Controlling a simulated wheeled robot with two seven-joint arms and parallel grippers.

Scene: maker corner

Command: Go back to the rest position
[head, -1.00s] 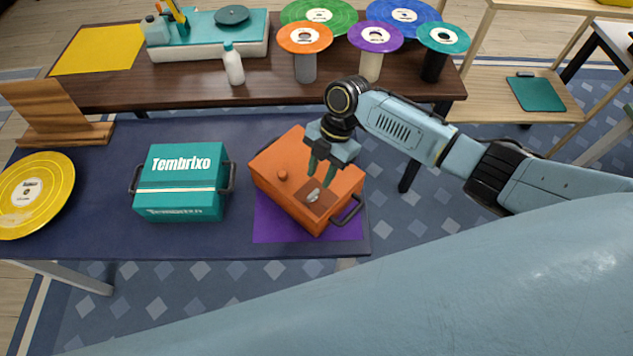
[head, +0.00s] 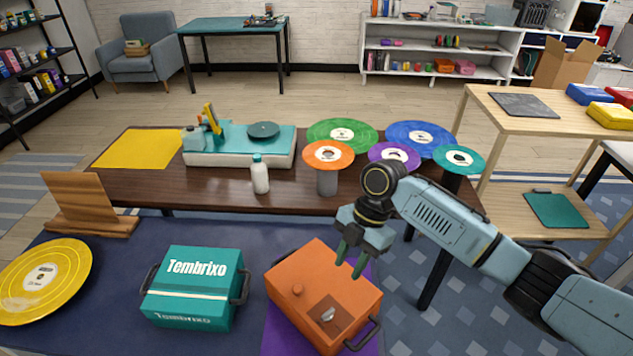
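My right gripper (head: 351,262) comes in from the right and points down over the back right part of the orange box (head: 305,278). Its two dark green fingers are apart, with nothing between them. I cannot tell whether the fingertips touch the box. A small silvery piece (head: 328,314) lies in the square recess in the box's top. My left gripper is not in view.
A teal Tembrixo box (head: 195,287) and a yellow record (head: 42,281) stand on the blue table. Behind is a brown table (head: 225,190) with a white bottle (head: 260,175), a turntable (head: 240,150) and several records on stands. Patterned floor lies right.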

